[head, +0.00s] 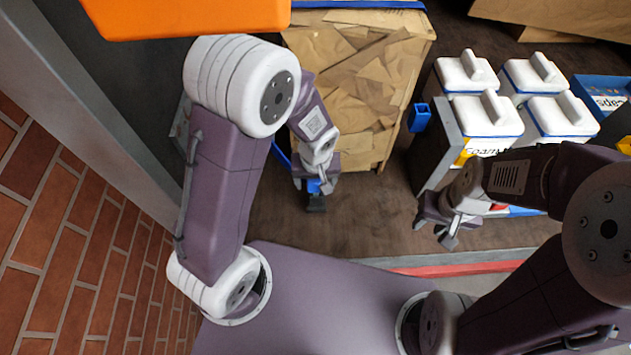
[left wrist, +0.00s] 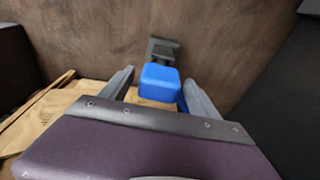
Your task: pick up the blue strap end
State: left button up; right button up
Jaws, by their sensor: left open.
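The blue strap end (head: 314,186) shows as a small blue block between the fingers of my left gripper (head: 314,184), with a dark piece at its far end. In the left wrist view the blue strap end (left wrist: 160,80) sits between the two spread fingers, with gaps on both sides. My left gripper is open around it; part of the block is hidden behind the gripper. My right gripper (head: 437,231) is apart from it, in front of the white-lidded containers, its fingers seemingly spread and empty.
A bale of brown cardboard (head: 362,85) with blue strapping stands behind my left gripper. Another blue piece (head: 419,117) is at its right. White-lidded containers (head: 486,111) and a blue bin (head: 598,92) stand at right. A brick wall (head: 75,220) is at left. Dark floor (head: 370,225) lies between the grippers.

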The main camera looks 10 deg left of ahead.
pick_arm(q)
jog(key=shift+f, duration=0.75)
jog(key=shift+d+f, duration=0.15)
jog(key=shift+f, duration=0.2)
jog(key=shift+w, duration=0.1)
jog(key=c, duration=0.7)
grip_shut()
jog(key=shift+r, duration=0.3)
notch_tip(320, 180, up, 10)
jog(key=shift+f, duration=0.25)
